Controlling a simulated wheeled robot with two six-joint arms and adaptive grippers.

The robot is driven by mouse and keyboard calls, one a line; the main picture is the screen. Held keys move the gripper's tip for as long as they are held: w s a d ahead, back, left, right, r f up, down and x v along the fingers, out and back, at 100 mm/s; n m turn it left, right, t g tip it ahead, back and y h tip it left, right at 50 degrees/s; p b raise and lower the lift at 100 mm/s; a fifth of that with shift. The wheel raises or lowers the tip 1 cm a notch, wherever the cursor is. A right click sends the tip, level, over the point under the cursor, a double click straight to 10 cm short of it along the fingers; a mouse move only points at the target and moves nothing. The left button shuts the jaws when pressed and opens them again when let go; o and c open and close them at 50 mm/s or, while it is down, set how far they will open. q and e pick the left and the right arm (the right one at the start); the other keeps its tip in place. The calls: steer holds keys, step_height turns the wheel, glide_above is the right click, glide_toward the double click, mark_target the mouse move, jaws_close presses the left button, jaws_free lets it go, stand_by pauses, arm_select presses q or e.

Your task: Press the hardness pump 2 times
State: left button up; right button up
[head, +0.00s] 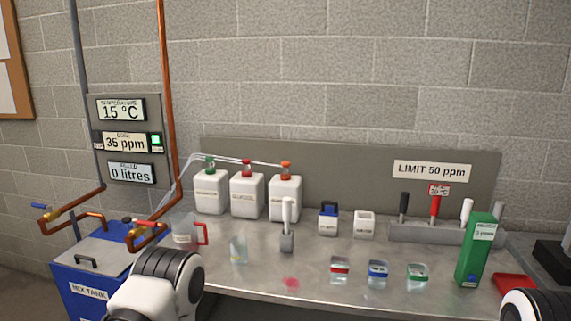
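Three white containers with coloured tops stand in a row at the back of the grey bench: one with a green top (211,192), one with a red top (247,195) and one with an orange top (285,198). Their labels are too small to read, so I cannot tell which is the hardness pump. Thin clear tubes run from the tops to the left. Parts of my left arm show at the lower left and of my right arm at the lower right corner. Neither gripper's fingers show.
Small jars, a clear jug (187,231), a green box (475,250) and a rack (430,232) share the bench. A panel (125,142) reads 15 °C, 35 ppm, 0 litres. A sign (432,170) reads LIMIT 50 ppm.

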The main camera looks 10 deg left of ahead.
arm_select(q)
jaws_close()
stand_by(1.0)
